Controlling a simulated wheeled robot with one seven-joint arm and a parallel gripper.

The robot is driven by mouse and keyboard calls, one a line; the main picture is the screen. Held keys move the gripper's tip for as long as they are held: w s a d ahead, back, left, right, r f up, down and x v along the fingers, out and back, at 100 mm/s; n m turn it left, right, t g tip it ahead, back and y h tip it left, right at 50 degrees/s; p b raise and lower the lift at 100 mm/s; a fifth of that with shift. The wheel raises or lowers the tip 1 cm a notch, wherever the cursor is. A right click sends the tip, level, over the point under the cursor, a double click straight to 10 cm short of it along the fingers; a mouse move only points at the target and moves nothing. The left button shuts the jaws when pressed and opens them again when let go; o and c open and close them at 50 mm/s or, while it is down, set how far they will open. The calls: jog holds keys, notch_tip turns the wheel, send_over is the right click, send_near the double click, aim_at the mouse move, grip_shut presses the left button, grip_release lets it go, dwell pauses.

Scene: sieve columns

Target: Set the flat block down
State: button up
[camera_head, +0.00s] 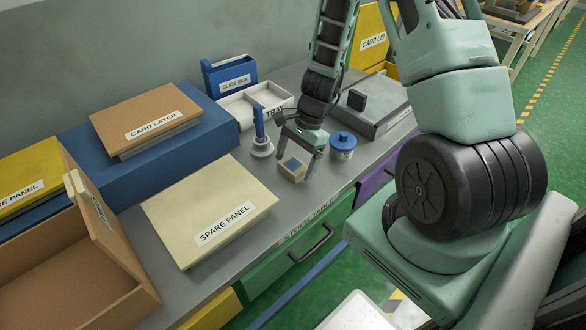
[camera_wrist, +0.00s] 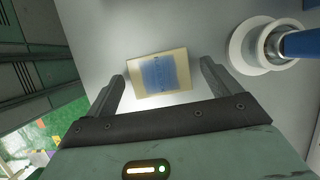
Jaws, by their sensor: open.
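The flat block (camera_head: 292,168) is a small cream piece with a blue patch on top. It rests on the grey stock table (camera_head: 318,191) near the front edge. In the wrist view the flat block (camera_wrist: 158,74) lies just beyond my fingertips, slightly turned. My gripper (camera_head: 299,160) points down over it, with its fingers apart on either side. The fingers (camera_wrist: 163,72) show clear gaps to the block in the wrist view. Whether the block's underside lies fully flat is hidden.
A white-based blue-handled tool (camera_head: 261,139) stands close left of the block, and a blue-lidded round container (camera_head: 343,142) close right. A spare panel (camera_head: 210,208) lies left. A white tray (camera_head: 255,103) and a grey case (camera_head: 378,108) stand behind.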

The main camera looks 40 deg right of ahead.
jog(key=shift+a+f, duration=0.1)
jog(key=shift+f, duration=0.05)
jog(key=c, duration=1.1)
jog(key=shift+c, duration=0.3)
